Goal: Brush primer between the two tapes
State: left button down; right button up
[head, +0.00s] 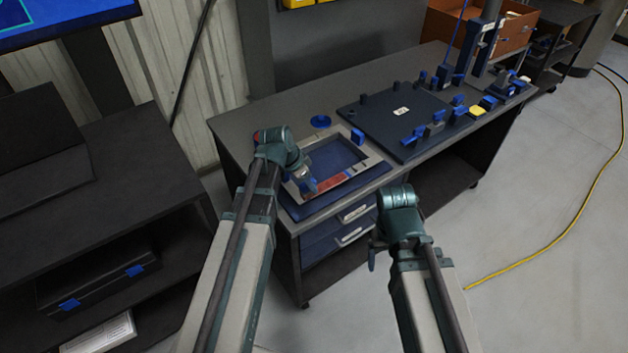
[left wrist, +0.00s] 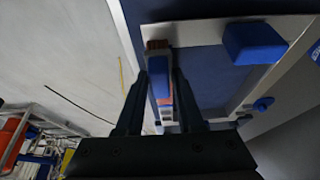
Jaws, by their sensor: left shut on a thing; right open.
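A pale rectangular frame (head: 372,160) lies on a blue mat (head: 345,202) at the near left of the bench. A reddish strip (head: 335,182) covers part of its near bar; I cannot make out the tape edges. My left gripper (head: 306,186) is over the near left corner of the frame. In the left wrist view it is shut on a brush with a blue handle (left wrist: 160,82) and a brown end (left wrist: 157,45). The brown end overlaps the pale bar (left wrist: 205,32); contact is unclear. My right gripper (head: 374,252) is open and empty, off the bench's front edge.
A blue block (head: 357,136) stands at the frame's far right corner; it also shows in the left wrist view (left wrist: 254,42). A blue disc (head: 320,121) lies behind the frame. A dark plate (head: 385,112) with several blue clamps fills the bench's middle.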

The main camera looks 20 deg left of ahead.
pick_arm(q)
jog(key=shift+s+a, duration=0.15)
jog(key=shift+r+p, duration=0.55)
jog(key=shift+p, duration=0.05)
notch_tip(320, 180, up, 5)
jog(key=p, duration=0.5)
notch_tip(320, 180, up, 3)
jog(key=p, duration=0.3)
jog(key=shift+f, duration=0.1)
dwell(0.3)
